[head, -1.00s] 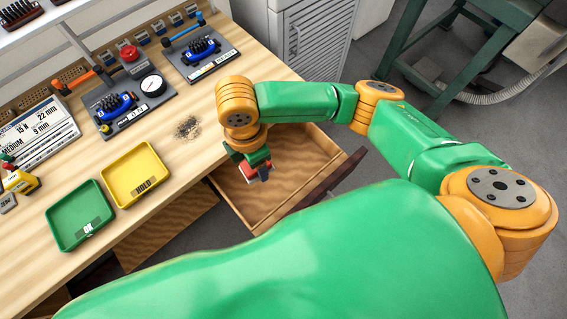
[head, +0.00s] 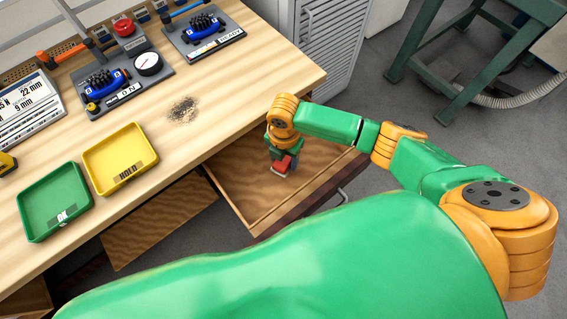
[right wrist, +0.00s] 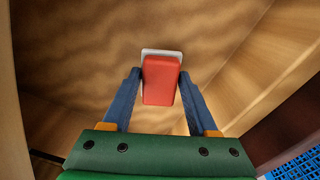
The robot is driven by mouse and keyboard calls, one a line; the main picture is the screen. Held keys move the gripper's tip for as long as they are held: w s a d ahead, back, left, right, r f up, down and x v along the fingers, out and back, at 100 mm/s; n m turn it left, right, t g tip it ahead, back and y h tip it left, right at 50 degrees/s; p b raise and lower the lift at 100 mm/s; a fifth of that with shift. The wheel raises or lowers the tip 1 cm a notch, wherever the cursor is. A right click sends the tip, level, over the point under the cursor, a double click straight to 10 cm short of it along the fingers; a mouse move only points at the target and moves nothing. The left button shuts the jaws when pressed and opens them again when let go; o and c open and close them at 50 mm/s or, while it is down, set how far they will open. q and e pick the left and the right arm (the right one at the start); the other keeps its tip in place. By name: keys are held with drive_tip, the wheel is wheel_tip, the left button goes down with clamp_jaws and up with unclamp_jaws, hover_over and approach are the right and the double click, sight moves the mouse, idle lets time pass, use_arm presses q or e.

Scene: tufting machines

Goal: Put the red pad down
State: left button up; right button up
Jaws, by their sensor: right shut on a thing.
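The red pad (right wrist: 161,80), a red block with a pale plate along one end, is between the two blue fingers of my right gripper (right wrist: 160,88) in the right wrist view. The fingers are shut on it. In the head view the red pad (head: 282,165) shows below my right gripper (head: 283,161), inside the open wooden drawer (head: 232,198). The drawer floor lies beneath the pad; I cannot tell whether they touch. My left gripper is not in view.
A yellow HOLD tray (head: 109,182) and a green OK tray (head: 36,228) sit on the wooden bench (head: 190,150). A pile of dark bits (head: 183,110) lies near them. Two machine stations (head: 120,84) stand further back. The drawer walls surround my right gripper.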

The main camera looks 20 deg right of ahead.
sight(284, 164)
wheel_tip(284, 164, down, 3)
drive_tip(key=shift+r, duration=0.1)
drive_tip(key=shift+s+f+b, duration=0.1)
drive_tip(key=shift+f+b, duration=0.1)
drive_tip(key=shift+b, duration=0.1)
drive_tip(key=o, duration=1.2)
drive_tip(key=shift+r, duration=0.1)
drive_tip(key=shift+r, duration=0.1)
wheel_tip(284, 164, up, 11)
drive_tip(key=p, duration=0.3)
drive_tip(key=shift+a+r, duration=0.1)
drive_tip(key=shift+r, duration=0.45)
